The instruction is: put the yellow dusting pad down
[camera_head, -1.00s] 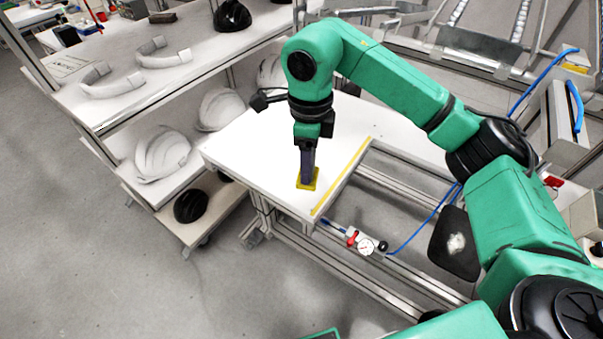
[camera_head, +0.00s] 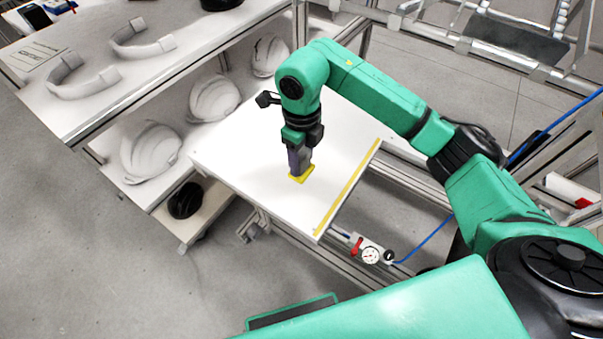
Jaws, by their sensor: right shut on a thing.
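The yellow dusting pad (camera_head: 302,174) is a small flat square below my right gripper (camera_head: 300,162). It is at or just above the white tabletop (camera_head: 250,180); I cannot tell whether it touches. My right gripper points down and is shut on the pad. Its fingers partly hide the pad's top. My left gripper is not in view.
A yellow strip (camera_head: 347,187) runs along the table's right edge. A gauge (camera_head: 370,255) hangs below that edge. At the left, a shelf rack (camera_head: 95,120) holds white helmet shells (camera_head: 152,152) and a black one (camera_head: 186,200). The tabletop around the pad is clear.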

